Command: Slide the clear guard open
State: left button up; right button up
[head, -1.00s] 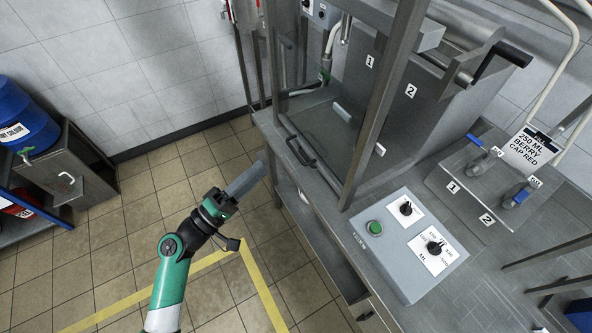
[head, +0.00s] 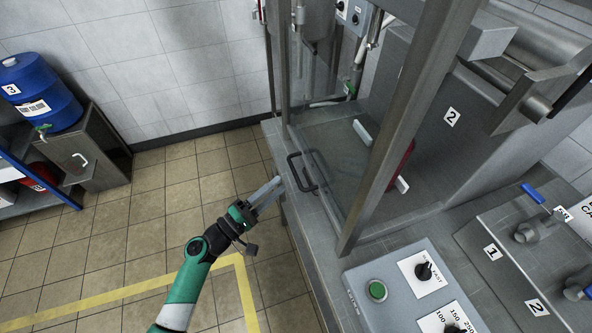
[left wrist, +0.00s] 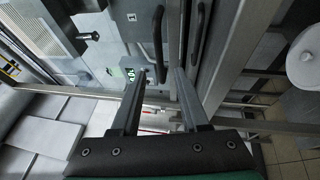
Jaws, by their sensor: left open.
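The clear guard (head: 328,188) is a see-through panel in the front of a grey metal frame, with a dark bar handle (head: 296,172) on its left side. My left gripper (head: 279,187) is open and empty. Its fingertips are just left of the handle in the head view; I cannot tell whether they touch it. In the left wrist view, the fingers (left wrist: 160,75) are spread, and a dark bar handle (left wrist: 159,42) stands just beyond the gap between them. A second dark bar shows to its right. My right gripper is not in view.
A control box (head: 400,290) with a green button and knobs sits on the bench at the guard's right. A thick frame post (head: 410,125) stands in front of the enclosure. A blue drum (head: 38,92) stands at left. The tiled floor between is clear.

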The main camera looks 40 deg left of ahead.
aim_at(294, 171)
pick_arm(q)
jog(key=w, duration=0.4)
jog(key=w+r, duration=0.1)
jog(key=w, duration=0.2)
jog(key=shift+d+r, duration=0.1)
jog(key=shift+d, duration=0.1)
grip_shut()
dwell(1.0)
